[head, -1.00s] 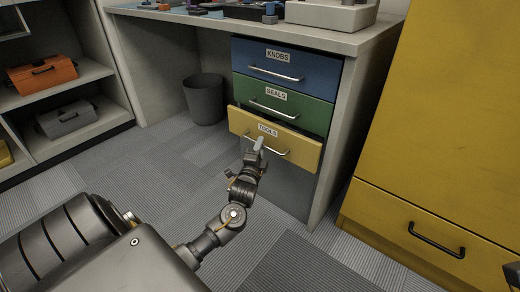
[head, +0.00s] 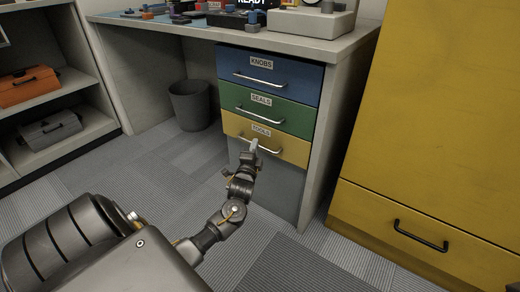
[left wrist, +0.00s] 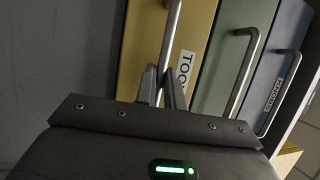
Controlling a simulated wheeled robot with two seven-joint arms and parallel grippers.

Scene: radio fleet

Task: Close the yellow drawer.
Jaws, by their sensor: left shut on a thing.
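The yellow drawer (head: 236,126), labelled TOOLS, is the lowest of three drawers under the desk. Its front looks flush with the drawers above it. My left gripper (head: 254,147) is at its silver bar handle (head: 272,150). In the left wrist view the yellow front (left wrist: 143,48) stands ahead, and the gripper fingers (left wrist: 163,88) are shut on the handle (left wrist: 172,35). The fingers hide part of the handle. My right gripper does not show clearly in these views.
The green drawer (head: 290,117) and blue drawer (head: 300,78) above are shut. A dark bin (head: 190,108) stands left under the desk. A big yellow cabinet (head: 440,130) stands at the right. The carpet in front is clear.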

